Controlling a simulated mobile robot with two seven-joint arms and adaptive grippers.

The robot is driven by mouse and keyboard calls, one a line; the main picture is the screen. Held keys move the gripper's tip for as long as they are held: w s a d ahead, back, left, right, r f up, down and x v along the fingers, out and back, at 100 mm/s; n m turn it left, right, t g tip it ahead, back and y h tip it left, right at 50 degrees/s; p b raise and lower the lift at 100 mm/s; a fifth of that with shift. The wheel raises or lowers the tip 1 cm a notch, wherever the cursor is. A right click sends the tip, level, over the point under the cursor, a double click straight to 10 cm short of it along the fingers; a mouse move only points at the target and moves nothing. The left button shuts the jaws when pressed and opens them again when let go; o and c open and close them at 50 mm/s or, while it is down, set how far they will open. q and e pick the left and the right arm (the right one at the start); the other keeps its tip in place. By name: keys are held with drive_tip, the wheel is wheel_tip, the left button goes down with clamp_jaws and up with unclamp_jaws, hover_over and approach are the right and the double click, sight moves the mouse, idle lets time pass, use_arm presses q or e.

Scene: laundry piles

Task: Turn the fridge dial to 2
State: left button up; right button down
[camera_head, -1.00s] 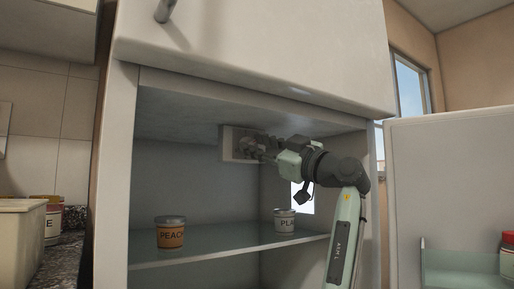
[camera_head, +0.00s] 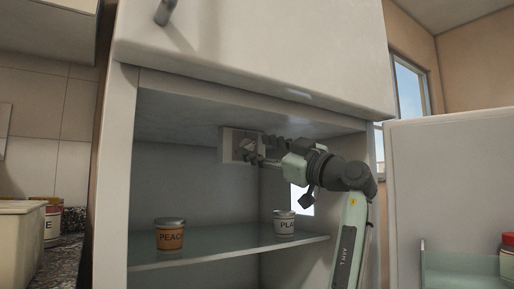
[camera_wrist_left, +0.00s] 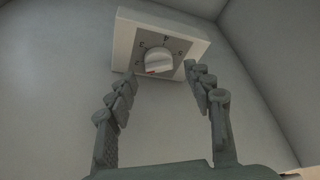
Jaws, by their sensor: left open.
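The fridge dial is a round knob (camera_head: 248,145) on a pale box (camera_head: 228,146) at the back of the compartment's ceiling. In the left wrist view the white knob (camera_wrist_left: 158,60) has a red mark toward its lower left. My left gripper (camera_head: 260,149) is open and empty, just right of the knob. In the left wrist view its two fingers (camera_wrist_left: 161,73) stand apart below and beside the knob, apparently not gripping it. My right gripper is not in view.
A glass shelf (camera_head: 225,252) below holds a peach jar (camera_head: 170,236) and a smaller white-labelled jar (camera_head: 284,222). The open fridge door (camera_head: 450,170) stands at the right, with a red-lidded jar (camera_head: 507,255). A closed upper door (camera_head: 260,55) hangs above.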

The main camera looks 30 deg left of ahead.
use_arm(q)
drive_tip(key=v, duration=1.1)
drive_tip(key=shift+w, duration=0.1)
